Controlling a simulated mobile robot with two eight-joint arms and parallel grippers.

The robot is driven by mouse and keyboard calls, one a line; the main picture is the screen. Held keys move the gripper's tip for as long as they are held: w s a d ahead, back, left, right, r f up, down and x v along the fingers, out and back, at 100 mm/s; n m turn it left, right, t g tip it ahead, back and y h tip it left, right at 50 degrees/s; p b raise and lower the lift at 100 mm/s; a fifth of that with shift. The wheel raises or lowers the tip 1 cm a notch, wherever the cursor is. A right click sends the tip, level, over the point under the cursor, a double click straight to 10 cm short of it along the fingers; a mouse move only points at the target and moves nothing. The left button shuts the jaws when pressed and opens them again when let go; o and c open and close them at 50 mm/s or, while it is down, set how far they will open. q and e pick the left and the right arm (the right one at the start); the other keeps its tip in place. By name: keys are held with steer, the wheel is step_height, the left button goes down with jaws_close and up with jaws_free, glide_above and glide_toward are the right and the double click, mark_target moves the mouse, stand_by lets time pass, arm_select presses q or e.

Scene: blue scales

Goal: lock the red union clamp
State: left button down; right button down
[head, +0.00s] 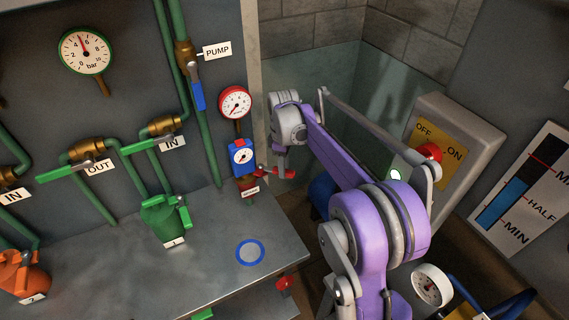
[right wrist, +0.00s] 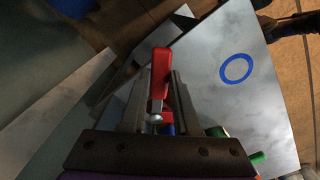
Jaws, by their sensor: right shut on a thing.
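The red union clamp's handle (right wrist: 161,72) sits between the two dark fingers of my right gripper (right wrist: 160,92) in the right wrist view. The gripper is shut on it. A metal pin and a bit of blue show below the handle, close to the palm. In the head view red clamp parts (head: 284,160) show beside the blue gauge box, under the end of my purple right arm. My wrist hides much of the gripper there, and I cannot tell how the clamp's latch stands. My left gripper is not in view.
A blue gauge box (head: 242,156) hangs under a red gauge (head: 235,103) on the panel. A grey bench (head: 205,262) with a blue ring (head: 250,252) lies below. A switch box (head: 450,145) is right of my arm.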

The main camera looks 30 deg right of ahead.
steer(key=shift+s+a+m+b, duration=0.15)
steer(key=shift+s+a+m, duration=0.25)
steer(key=shift+a+m, duration=0.8)
steer(key=shift+s+a+m+b, duration=0.15)
steer(key=shift+s+a+m, duration=0.35)
steer(key=shift+m, duration=1.3)
steer(key=shift+s+a+m+b, duration=0.15)
steer(key=shift+s+a+m, duration=0.15)
steer(key=shift+a+m, duration=0.95)
steer(key=shift+d+m, duration=0.25)
steer(key=shift+m, duration=0.1)
steer(key=c, duration=0.6)
jaws_free()
steer(key=shift+c, duration=0.2)
step_height(320, 180, up, 11)
steer(key=shift+p, duration=0.35)
